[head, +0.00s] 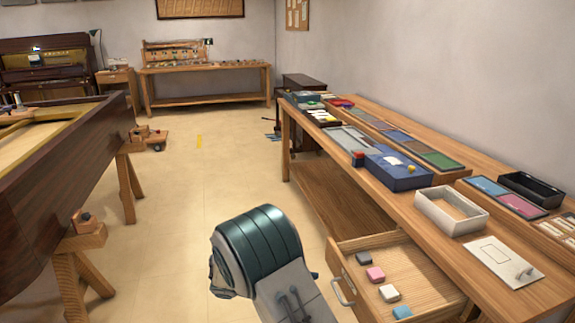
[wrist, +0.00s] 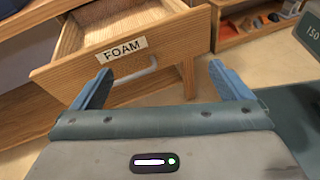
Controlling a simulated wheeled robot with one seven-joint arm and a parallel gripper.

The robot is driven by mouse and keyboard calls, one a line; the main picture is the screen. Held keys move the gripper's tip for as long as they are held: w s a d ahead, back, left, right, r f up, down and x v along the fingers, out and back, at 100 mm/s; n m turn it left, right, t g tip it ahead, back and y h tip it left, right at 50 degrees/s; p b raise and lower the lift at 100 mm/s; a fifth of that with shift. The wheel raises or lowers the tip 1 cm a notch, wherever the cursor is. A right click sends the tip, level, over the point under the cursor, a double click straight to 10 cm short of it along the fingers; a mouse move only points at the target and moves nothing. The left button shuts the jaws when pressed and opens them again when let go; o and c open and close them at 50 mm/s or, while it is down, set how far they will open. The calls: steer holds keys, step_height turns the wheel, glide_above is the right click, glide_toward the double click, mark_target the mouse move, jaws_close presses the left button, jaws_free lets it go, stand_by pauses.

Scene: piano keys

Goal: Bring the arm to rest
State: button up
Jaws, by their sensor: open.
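My gripper (wrist: 163,85) is open and empty in the wrist view, its two blue fingers spread apart. Beyond the fingers is an open wooden drawer (wrist: 150,72) with a label reading FOAM and a light handle (wrist: 138,76). The handle appears between the fingers in the picture; I cannot tell how far off it is. In the head view my arm (head: 262,255) is bent at the bottom centre, left of the open drawer (head: 432,272), and the gripper's fingers are not clearly seen there.
The drawer holds several small blocks, one pink (head: 375,274). On the workbench (head: 440,225) are a white tray (head: 449,210), a blue box (head: 398,172) and a black tray (head: 531,189). A piano case (head: 60,190) on trestles stands left. The floor (head: 190,200) between is mostly clear.

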steer(key=s+d+r+m+y+p, duration=0.3)
steer(key=s+r+m+y, duration=0.2)
steer(key=r, duration=0.3)
steer(key=s+d+r+m+t+y+p, duration=0.1)
steer(key=s+d+r+m+y+p, duration=0.2)
steer(key=s+r+m, duration=0.3)
steer(key=s+d+r+m+t+y+p, duration=0.1)
steer(key=s+d+r+m+y+p, duration=0.2)
steer(key=s+r+m+y, duration=0.3)
steer(key=shift+s+d+r+y+p, duration=0.3)
steer(key=shift+s+r+p, duration=0.75)
steer(key=shift+r, duration=1.55)
steer(key=shift+s, duration=0.2)
steer(key=shift+c, duration=0.4)
